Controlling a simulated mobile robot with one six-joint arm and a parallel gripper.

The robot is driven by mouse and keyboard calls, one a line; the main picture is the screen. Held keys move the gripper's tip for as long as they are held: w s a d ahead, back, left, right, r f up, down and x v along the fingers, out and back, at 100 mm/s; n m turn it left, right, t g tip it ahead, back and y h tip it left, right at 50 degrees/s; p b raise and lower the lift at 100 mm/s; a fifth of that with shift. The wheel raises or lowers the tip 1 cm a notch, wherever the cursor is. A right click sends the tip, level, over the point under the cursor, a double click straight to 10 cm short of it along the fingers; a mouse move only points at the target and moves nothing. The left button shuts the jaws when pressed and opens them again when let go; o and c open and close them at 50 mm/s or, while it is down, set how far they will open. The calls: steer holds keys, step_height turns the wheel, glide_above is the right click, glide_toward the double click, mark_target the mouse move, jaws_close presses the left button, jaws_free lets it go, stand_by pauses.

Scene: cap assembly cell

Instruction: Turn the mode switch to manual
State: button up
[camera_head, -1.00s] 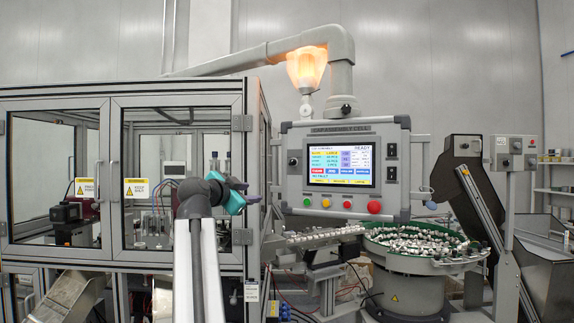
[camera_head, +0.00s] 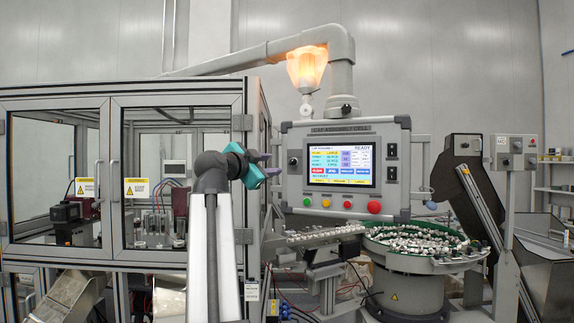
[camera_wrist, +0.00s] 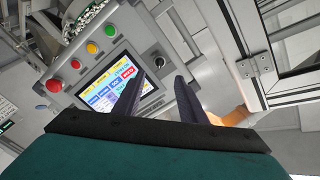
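The mode switch is a black round knob (camera_head: 293,160) on the left side of the grey control panel (camera_head: 284,183). The knob also shows in the wrist view (camera_wrist: 159,62), beyond the gap between my fingers. Its pointer direction is too small to tell in the head view. My gripper (camera_head: 274,164) has a teal body and dark fingers and is left of the panel. In the wrist view my gripper (camera_wrist: 158,77) is open and empty, its fingertips apart from the knob. One finger covers part of the touchscreen (camera_wrist: 105,95).
The panel has green, yellow and red buttons (camera_head: 374,207) below its screen, which reads READY. A glass-doored enclosure (camera_head: 110,98) stands close at left. A lit orange lamp (camera_head: 306,68) hangs above. A bowl feeder (camera_head: 412,288) and rail sit below the panel.

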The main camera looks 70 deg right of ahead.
mark_target(290, 164)
steer(key=d+p, duration=0.1)
steer(key=d, duration=0.2)
steer(key=d+p, duration=0.1)
steer(key=d, duration=0.3)
steer(key=s+d+p, duration=0.1)
steer(key=d, duration=0.3)
steer(key=shift+d+r, duration=0.1)
steer(key=shift+d, duration=0.05)
steer(key=shift+s+d, duration=0.15)
steer(key=shift+d, duration=0.55)
jaws_close()
